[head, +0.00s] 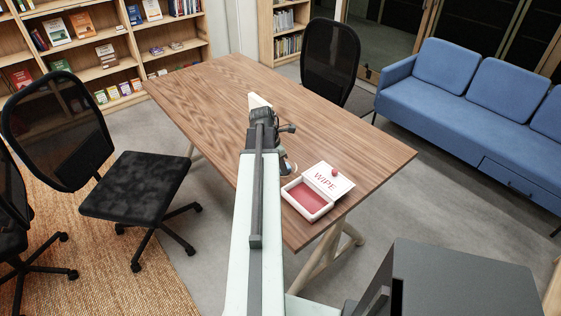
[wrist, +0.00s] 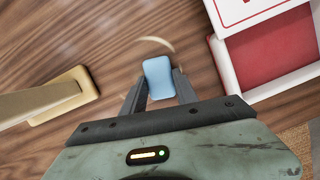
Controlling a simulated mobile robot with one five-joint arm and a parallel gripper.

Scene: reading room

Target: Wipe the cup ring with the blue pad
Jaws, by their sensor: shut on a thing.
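The blue pad (wrist: 158,78) is between the fingertips of my gripper (wrist: 158,88) in the wrist view. My gripper is shut on it. The cup ring (wrist: 160,41) is a pale curved mark on the wooden table, showing just beyond the pad's far edge; part of it is hidden by the pad. I cannot tell whether the pad touches the table.
A white box with a red inside (head: 306,199) and a lid marked WIPE (head: 328,180) stands right of my arm on the table (head: 205,85). In the wrist view a tan object with a flat base (wrist: 72,84) stands at left. The table's far left part is clear.

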